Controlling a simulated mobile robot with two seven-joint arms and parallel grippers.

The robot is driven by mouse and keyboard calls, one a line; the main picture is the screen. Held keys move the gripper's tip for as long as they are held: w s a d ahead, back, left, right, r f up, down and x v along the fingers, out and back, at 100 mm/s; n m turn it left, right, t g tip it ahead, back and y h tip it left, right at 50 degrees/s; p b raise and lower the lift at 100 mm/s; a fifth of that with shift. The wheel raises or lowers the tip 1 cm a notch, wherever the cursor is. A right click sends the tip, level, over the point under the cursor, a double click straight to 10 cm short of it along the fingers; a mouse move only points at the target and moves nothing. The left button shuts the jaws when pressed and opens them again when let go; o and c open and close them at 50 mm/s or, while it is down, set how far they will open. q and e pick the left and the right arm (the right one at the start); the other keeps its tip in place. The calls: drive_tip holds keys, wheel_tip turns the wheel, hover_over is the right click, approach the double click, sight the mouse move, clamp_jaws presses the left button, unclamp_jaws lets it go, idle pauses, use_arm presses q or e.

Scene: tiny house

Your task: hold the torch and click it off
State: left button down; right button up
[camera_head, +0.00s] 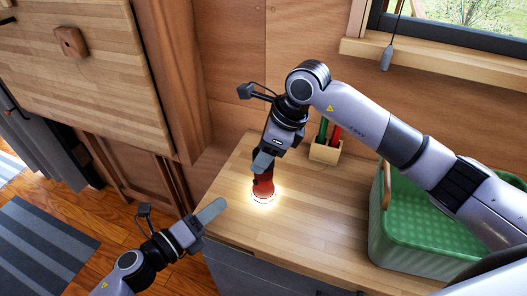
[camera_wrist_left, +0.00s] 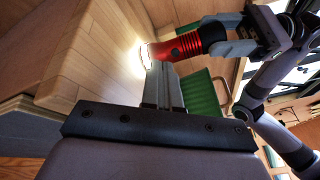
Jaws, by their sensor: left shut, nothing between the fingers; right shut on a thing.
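The red torch (camera_head: 263,185) is upright with its lit head down at the wooden counter, and a bright glow shows around its lower end. It also shows in the left wrist view (camera_wrist_left: 178,48), lit at its head end. My right gripper (camera_head: 262,166) is shut on the torch's upper part and hides some of it. My left gripper (camera_head: 212,212) is shut and empty, to the left of the torch and nearer the front edge, apart from it. In the left wrist view my left fingers (camera_wrist_left: 165,88) point toward the torch's lit end. I cannot make out the torch's switch.
The wooden counter (camera_head: 310,225) has free room right of the torch. A green basket (camera_head: 405,250) stands on its right side. A small wooden holder (camera_head: 325,151) with green and red items stands at the back. The window sill (camera_head: 430,59) is above.

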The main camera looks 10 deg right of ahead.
sight(255, 183)
use_arm(q)
drive_tip(key=shift+s+n+t+y, duration=0.2)
drive_tip(key=shift+n+t+y, duration=0.5)
drive_tip(key=shift+t+y, duration=0.45)
drive_tip(key=shift+s+a+r+n+t+y, duration=0.1)
drive_tip(key=shift+r+n+t+y, duration=0.1)
drive_tip(key=shift+n+t+y, duration=0.35)
drive_tip(key=a+n+t+y, duration=0.1)
drive_tip(key=y, duration=0.1)
drive_tip(key=r+n+t+y, duration=0.1)
drive_tip(key=shift+s+a+r+y, duration=0.1)
drive_tip(key=shift+s+a+y, duration=0.3)
drive_tip(key=shift+w+d, duration=0.55)
drive_tip(key=shift+d, duration=0.8)
drive_tip(key=shift+w+d, duration=0.5)
drive_tip(key=shift+d, duration=0.85)
drive_tip(key=shift+w+d, duration=0.55)
drive_tip(key=shift+d, duration=0.8)
drive_tip(key=shift+w+d, duration=0.15)
drive_tip(key=shift+d, duration=0.25)
drive_tip(key=shift+w+d, duration=0.1)
drive_tip(key=shift+d, duration=0.1)
drive_tip(key=shift+a, duration=0.15)
drive_tip(key=shift+s+a, duration=0.3)
drive_tip(key=shift+a, duration=0.2)
